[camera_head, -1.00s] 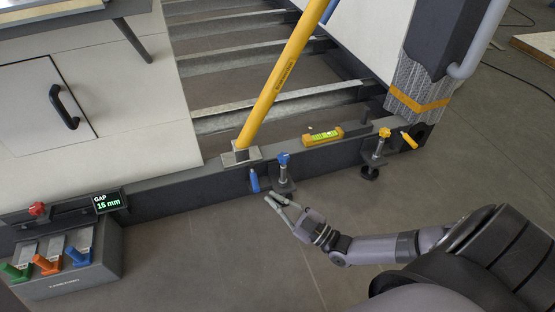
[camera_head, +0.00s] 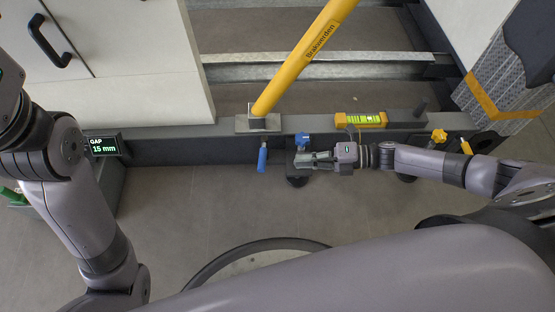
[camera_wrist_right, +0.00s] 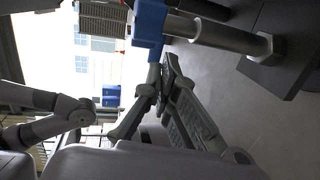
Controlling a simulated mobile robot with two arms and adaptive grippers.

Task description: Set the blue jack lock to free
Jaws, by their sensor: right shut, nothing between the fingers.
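The blue lock lever (camera_head: 262,160) hangs down from the front beam, left of the blue jack. The blue jack's knob (camera_head: 301,139) sits just right of the lever; its foot (camera_head: 297,181) is below. My right gripper (camera_head: 303,161) is shut and empty, pointing left, in front of the jack and partly hiding it. The lever stands left of its tips, apart from them. In the right wrist view, the shut fingers (camera_wrist_right: 166,68) are close to the blue knob (camera_wrist_right: 149,22) on its metal screw; whether they touch is unclear. My left gripper is out of view.
A yellow brace (camera_head: 300,60) rises from a plate on the beam (camera_head: 220,150). A yellow level (camera_head: 361,120) lies on the beam. The yellow jack knob (camera_head: 439,136) and yellow lever (camera_head: 466,146) are at right. The gap display (camera_head: 104,146) reads 15 mm.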

